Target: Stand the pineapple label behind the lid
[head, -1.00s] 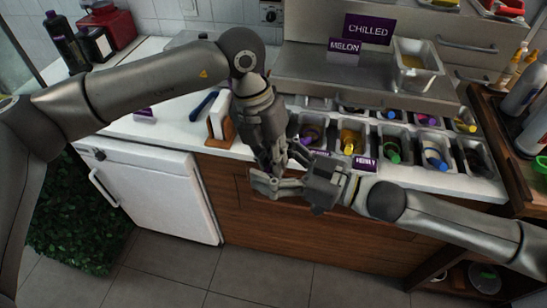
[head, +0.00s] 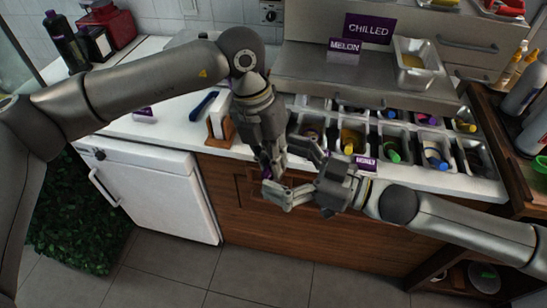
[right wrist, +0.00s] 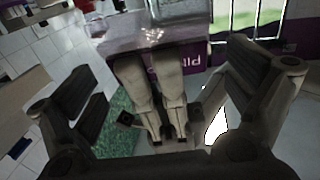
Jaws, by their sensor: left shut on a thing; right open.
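The pineapple label (right wrist: 190,62) is a purple card, and part of its lettering shows upside down in the right wrist view. A small dark purple bit of it (head: 267,173) shows at my left fingertips in the head view. My left gripper (head: 272,168) is shut on it, in front of the counter's front edge. The left fingers (right wrist: 155,95) hide part of the card in the right wrist view. My right gripper (head: 291,174) is open and empty, its spread fingers close beside the left fingertips. I cannot pick out the lid with certainty.
Topping bins (head: 395,140) fill the right of the counter. Behind them a steel shelf (head: 350,78) bears a MELON label (head: 345,48), a CHILLED sign (head: 368,29) and a metal pan (head: 415,75). A wooden holder (head: 219,140) stands left of my left gripper.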

